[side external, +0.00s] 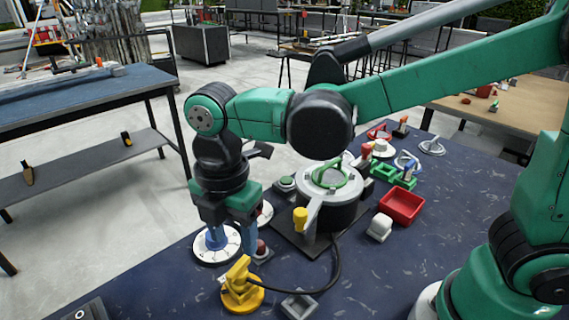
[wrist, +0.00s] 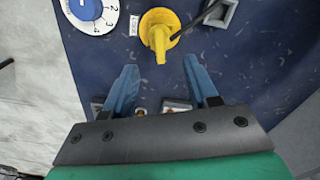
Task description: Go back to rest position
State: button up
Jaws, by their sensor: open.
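My gripper (side external: 232,232) points down near the front left of the dark blue table, close to a white numbered dial (side external: 229,250) with a blue knob. In the wrist view my gripper (wrist: 160,64) has its two blue fingers spread apart with nothing between them. The dial (wrist: 88,12) is at the top left there, apart from the fingers. A yellow plug-like part (wrist: 160,42) shows beyond the fingertips. In the side view this yellow part (side external: 240,288) stands in front of my gripper, with a black cable beside it.
A round grey-and-black device (side external: 330,200) with a green ring and a yellow handle stands right of my gripper. A red tray (side external: 401,206), a white block (side external: 380,227) and a grey square holder (side external: 299,305) are on the table.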

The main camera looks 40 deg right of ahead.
jog(key=d+m+t, duration=0.2)
jog(key=d+m, duration=0.3)
jog(key=m, duration=0.1)
jog(key=s+d+r+m+t, duration=0.1)
jog(key=d+m+t, duration=0.1)
jog(key=d+m, duration=0.3)
jog(key=d+r+m+t, duration=0.1)
jog(key=d+m+t, duration=0.1)
jog(key=d+m, duration=0.3)
jog(key=shift+s+d+m, duration=0.1)
jog(key=shift+s+m, duration=0.05)
jog(key=shift+m, duration=0.85)
jog(key=shift+s+d+m, duration=0.1)
jog(key=shift+m, duration=0.9)
jog(key=shift+s+d+m+t, duration=0.15)
jog(key=shift+d+m+t, duration=0.45)
jog(key=shift+m, duration=0.4)
